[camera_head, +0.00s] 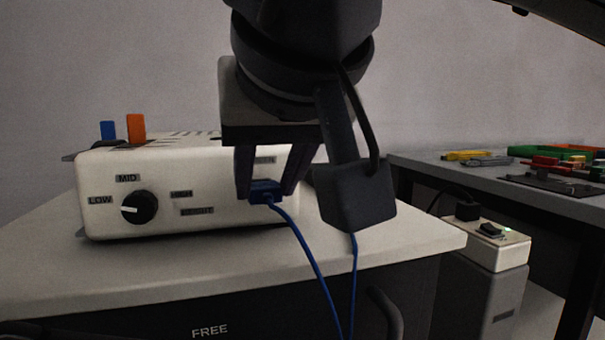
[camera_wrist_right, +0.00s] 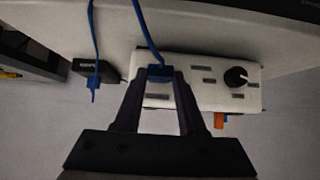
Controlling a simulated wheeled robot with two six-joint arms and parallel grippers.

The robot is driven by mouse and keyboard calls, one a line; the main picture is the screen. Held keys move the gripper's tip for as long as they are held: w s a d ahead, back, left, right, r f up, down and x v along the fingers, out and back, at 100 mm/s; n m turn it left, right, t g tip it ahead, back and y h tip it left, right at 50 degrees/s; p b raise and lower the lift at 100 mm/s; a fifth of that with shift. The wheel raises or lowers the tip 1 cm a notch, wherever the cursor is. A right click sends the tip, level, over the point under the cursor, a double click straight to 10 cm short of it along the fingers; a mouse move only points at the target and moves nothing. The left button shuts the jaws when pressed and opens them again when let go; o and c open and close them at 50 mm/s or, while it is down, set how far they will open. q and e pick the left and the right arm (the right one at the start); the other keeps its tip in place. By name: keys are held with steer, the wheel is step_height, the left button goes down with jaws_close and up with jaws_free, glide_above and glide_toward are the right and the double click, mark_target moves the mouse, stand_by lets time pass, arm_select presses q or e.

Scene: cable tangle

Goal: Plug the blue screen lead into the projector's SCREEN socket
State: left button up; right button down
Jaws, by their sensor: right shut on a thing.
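My right gripper (camera_head: 270,190) is shut on the blue plug (camera_head: 264,190) at the end of a blue lead (camera_head: 308,255). It is in front of the right part of the projector's face. The white projector (camera_head: 110,215) stands on a light cabinet top. The end of a label, "EEN", shows behind the fingers; the socket itself is hidden. The wrist view shows the plug (camera_wrist_right: 158,73) between the fingertips, at the projector's edge (camera_wrist_right: 255,100). I cannot tell whether it touches the face. My left gripper is not in view.
A second blue cable (camera_wrist_right: 92,45) ends in a blue plug near a small black box (camera_wrist_right: 97,72). The projector has a black knob (camera_head: 139,207), and blue and orange tabs (camera_head: 136,127) on top. A grey bench (camera_head: 480,182) with coloured tools and a power strip (camera_head: 490,240) are at right.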

steer(key=shift+w+a+p, duration=0.2)
steer(key=shift+w+p, duration=0.2)
steer(key=shift+w, duration=0.25)
steer(key=shift+c, duration=2)
jaws_free()
